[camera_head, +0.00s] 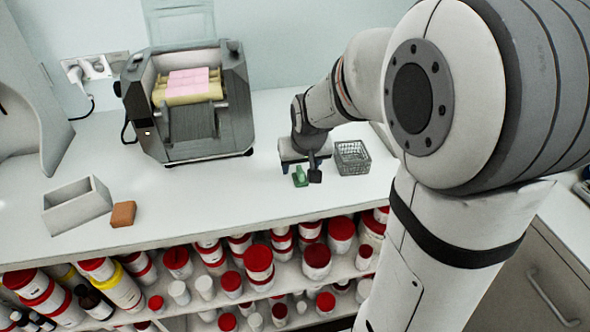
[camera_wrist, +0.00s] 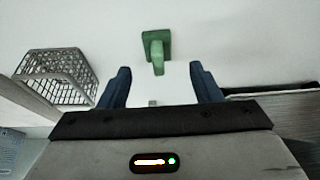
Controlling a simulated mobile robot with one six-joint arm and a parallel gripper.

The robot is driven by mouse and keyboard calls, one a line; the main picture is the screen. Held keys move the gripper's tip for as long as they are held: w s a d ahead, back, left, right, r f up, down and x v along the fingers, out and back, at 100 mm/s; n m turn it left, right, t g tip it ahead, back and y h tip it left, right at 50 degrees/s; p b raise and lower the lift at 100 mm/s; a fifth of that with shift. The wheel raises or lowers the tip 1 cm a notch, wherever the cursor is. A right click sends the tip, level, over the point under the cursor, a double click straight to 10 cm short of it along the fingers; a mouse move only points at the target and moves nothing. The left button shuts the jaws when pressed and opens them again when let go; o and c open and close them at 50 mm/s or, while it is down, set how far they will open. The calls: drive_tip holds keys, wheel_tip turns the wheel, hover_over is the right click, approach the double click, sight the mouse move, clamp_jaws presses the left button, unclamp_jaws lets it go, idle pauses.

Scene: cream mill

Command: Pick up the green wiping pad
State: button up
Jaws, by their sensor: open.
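The green wiping pad (camera_head: 300,177) is on the white counter near its front edge. In the wrist view the pad (camera_wrist: 155,45) shows a flat green base with a raised green grip. My gripper (camera_wrist: 160,70) is open and empty, with one dark blue finger on each side of the picture. The pad appears just beyond the fingertips, roughly centred between them. In the head view my gripper (camera_head: 303,167) is low over the counter, right at the pad, and partly hides the area behind it.
A grey wire basket (camera_head: 352,158) stands close to the right of my gripper; the wrist view shows the basket (camera_wrist: 58,76) at left. A roller mill (camera_head: 190,105) stands further left. A white open box (camera_head: 77,205) and brown block (camera_head: 123,214) sit at far left. Jars fill shelves below.

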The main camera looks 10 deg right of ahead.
sight(300, 170)
drive_tip(key=x, duration=0.4)
drive_tip(key=shift+w+d+f, duration=0.1)
drive_tip(key=shift+f, duration=0.05)
drive_tip(key=c, duration=1.1)
wheel_tip(300, 170, up, 10)
drive_tip(key=shift+r, duration=0.1)
